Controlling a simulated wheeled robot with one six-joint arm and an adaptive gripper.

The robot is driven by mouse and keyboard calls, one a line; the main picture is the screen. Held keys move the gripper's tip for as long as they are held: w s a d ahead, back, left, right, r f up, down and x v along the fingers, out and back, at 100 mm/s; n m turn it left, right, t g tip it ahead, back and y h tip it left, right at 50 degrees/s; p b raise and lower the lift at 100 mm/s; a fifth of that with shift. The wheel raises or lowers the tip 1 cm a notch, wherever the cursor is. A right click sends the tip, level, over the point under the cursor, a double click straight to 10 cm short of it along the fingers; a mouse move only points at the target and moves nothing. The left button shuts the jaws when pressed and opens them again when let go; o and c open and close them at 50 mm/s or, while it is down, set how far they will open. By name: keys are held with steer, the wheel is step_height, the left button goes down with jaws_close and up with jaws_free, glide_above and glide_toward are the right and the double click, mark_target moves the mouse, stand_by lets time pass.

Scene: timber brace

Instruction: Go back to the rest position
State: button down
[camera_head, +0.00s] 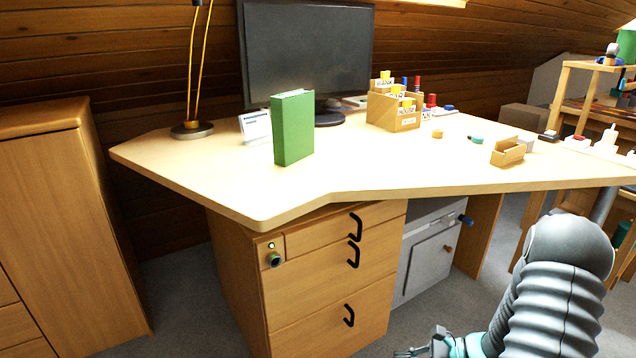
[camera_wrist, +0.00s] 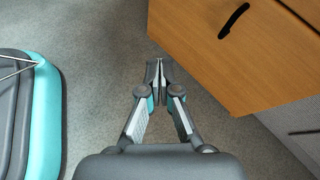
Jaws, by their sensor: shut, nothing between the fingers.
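My gripper (camera_wrist: 158,75) is shut and empty in the wrist view. It points down over the grey carpet, with the wooden drawer cabinet (camera_wrist: 215,50) close to its right. In the head view my gripper (camera_head: 408,352) shows at the bottom edge, partly cut off by the frame. It is low in front of the drawer cabinet (camera_head: 325,285), below the height of the desk top. My grey ribbed arm comes down at the right side of the head view.
The desk (camera_head: 225,175) has an angled front edge above my gripper. It carries a green book (camera_head: 293,128), a monitor (camera_head: 305,50), a wooden organiser (camera_head: 394,110) and a small wooden holder (camera_head: 507,152). A wooden cabinet (camera_head: 60,220) stands at left. Carpet (camera_head: 185,300) is clear between them.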

steer(key=s+a+r+n+h, duration=0.2)
steer(key=s+r+n+h, duration=0.2)
steer(key=r, duration=0.7)
steer(key=s+a+r+n+t+h+p, duration=0.1)
steer(key=s+r+n+h, duration=0.3)
steer(key=s+r+n, duration=0.4)
steer(key=s+a+r+n+t+h, duration=0.1)
steer(key=s+r+n+h, duration=0.3)
steer(key=r, duration=0.9)
steer(key=s+a+n, duration=0.1)
steer(key=s+n, duration=0.2)
steer(key=s, duration=0.1)
steer(key=shift+s+a+r+p, duration=0.35)
steer(key=shift+r+p, duration=0.05)
